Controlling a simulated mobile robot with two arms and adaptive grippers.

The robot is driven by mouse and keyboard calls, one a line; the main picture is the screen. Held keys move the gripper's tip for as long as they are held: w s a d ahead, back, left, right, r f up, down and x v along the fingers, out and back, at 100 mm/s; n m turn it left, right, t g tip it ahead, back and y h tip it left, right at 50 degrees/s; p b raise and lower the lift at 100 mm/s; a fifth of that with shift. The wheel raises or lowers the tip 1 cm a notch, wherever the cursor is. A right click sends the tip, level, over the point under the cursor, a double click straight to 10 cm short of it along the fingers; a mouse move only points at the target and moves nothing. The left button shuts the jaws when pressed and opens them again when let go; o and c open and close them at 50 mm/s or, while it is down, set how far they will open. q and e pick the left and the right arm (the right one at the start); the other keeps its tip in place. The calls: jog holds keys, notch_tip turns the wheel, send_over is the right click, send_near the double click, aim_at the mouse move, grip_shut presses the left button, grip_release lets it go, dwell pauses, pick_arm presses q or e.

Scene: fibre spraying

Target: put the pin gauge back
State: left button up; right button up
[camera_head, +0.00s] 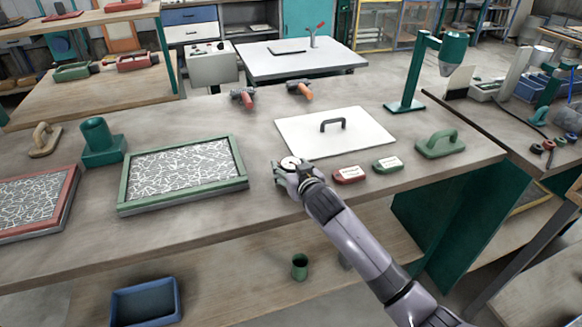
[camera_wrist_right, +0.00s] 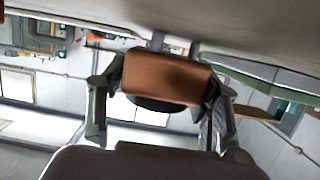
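My right gripper (camera_head: 291,178) is above or at the front part of the workbench (camera_head: 260,212), between the green-framed fibre panel and the red block. A small round thing with a pale face, which I take for the pin gauge (camera_head: 290,162), sits between its fingers. In the right wrist view, an orange-brown body (camera_wrist_right: 168,75) with a dark round part below it lies between the two fingers of the right gripper (camera_wrist_right: 160,100), which close on its sides. Whether the gauge touches the bench is hard to tell. My left gripper is out of view.
A green-framed fibre panel (camera_head: 183,171) lies left of the gripper. A white plate with handle (camera_head: 335,138) lies behind it. A green stand (camera_head: 405,106) rises behind.

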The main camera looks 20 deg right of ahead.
jog(key=shift+o, duration=1.1)
jog(key=shift+r, duration=0.25)
jog(key=v, duration=1.2)
